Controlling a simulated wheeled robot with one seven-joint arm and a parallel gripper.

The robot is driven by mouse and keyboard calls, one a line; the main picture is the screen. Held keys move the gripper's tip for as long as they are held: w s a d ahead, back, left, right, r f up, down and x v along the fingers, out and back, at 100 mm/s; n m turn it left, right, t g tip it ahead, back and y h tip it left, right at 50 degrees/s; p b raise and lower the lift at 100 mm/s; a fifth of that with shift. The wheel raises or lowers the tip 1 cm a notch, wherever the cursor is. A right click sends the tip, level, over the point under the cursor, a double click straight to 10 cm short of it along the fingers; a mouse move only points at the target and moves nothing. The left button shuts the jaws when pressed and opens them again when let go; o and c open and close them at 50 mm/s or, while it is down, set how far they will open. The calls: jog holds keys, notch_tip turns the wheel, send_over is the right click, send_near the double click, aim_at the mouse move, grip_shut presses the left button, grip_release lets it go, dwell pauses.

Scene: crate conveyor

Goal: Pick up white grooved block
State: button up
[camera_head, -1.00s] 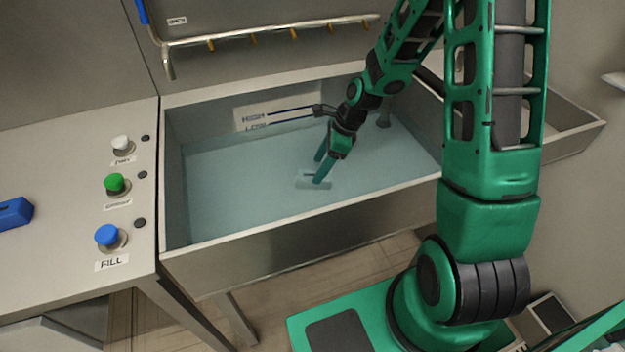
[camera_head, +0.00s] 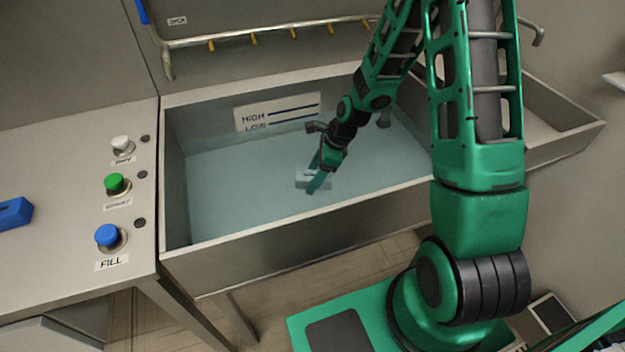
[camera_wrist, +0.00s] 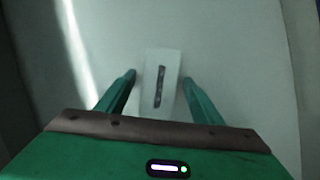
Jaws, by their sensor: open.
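The white grooved block (camera_head: 313,177) lies in the water-filled basin, near its middle. In the wrist view the block (camera_wrist: 152,80) is pale with a dark groove along its length. It shows between and slightly beyond my two green fingertips. My gripper (camera_head: 317,180) is open and points down into the basin, with its fingers at the block. In the wrist view the gripper (camera_wrist: 158,78) has a finger on each side of the block, with gaps visible. The fingers hide part of the block in the head view. I cannot tell the remaining height.
The basin (camera_head: 300,220) has raised metal walls and a HIGH/LOW level plate (camera_head: 277,113) on its back wall. A bench at left carries white, green and blue buttons (camera_head: 107,236) and a blue block (camera_head: 14,213). A rail with hooks (camera_head: 270,32) runs behind.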

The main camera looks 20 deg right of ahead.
jog(key=c, duration=1.5)
